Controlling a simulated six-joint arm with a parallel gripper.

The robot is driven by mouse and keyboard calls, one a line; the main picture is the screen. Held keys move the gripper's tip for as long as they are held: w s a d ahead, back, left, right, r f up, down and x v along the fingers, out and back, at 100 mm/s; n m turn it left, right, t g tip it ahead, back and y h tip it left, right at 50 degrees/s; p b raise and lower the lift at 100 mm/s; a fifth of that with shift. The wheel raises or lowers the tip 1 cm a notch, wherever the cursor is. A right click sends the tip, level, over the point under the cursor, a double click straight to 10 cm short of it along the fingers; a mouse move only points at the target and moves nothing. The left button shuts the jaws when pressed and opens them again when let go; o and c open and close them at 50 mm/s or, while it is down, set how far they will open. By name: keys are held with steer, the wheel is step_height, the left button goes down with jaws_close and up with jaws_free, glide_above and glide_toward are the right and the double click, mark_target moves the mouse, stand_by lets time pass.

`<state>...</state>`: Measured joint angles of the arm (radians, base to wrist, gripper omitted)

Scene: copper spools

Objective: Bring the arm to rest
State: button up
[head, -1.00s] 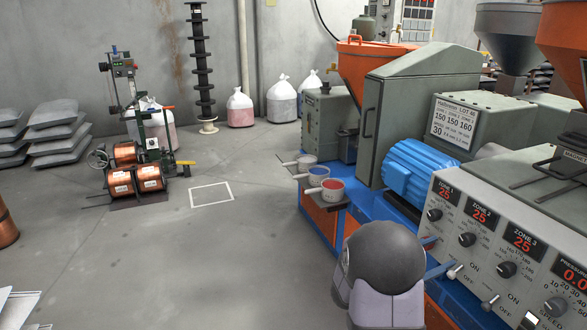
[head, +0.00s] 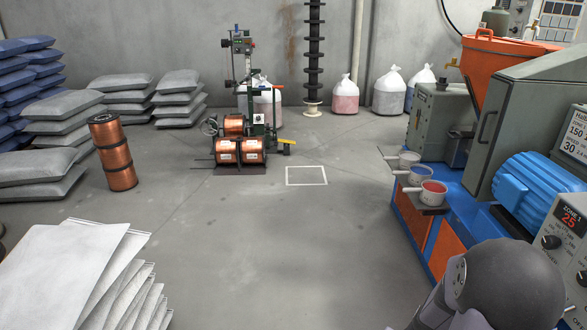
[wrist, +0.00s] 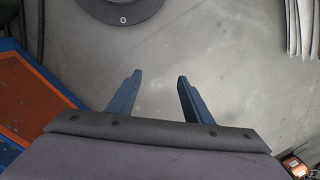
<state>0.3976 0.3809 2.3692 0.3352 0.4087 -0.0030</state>
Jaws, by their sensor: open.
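My gripper (wrist: 158,82) shows in the wrist view with its two blue fingers spread apart and nothing between them. Grey concrete floor shows past the fingertips. In the head view a dark rounded link of my arm shows at the lower right, beside the machine; the gripper itself is hidden there. Copper spools (head: 240,150) sit on a dark pallet by a wheeled stand, away from my arm. More copper spools (head: 116,160) stand stacked at the left.
The orange, blue and grey-green machine (head: 440,215) is close to my arm on the right, with small pots (head: 433,192) on its shelf. White sacks (head: 75,275) are piled at the lower left. A white square outline (head: 306,175) marks the floor. The middle floor is clear.

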steer(key=s+a+r+n+g, duration=0.3)
steer(key=s+a+r+n, duration=0.15)
steer(key=s, duration=0.45)
steer(key=w+a+r+n+t+h, duration=0.1)
steer(key=w+a+r+n+t, duration=0.15)
steer(key=a+r+n, duration=0.2)
step_height(320, 180, up, 28)
steer(key=m+p, duration=0.1)
steer(key=p, duration=2.6)
steer(key=shift+w+d, duration=0.15)
steer(key=shift+d, duration=0.2)
steer(key=shift+f, duration=0.2)
step_height(320, 180, down, 40)
steer(key=b, duration=4)
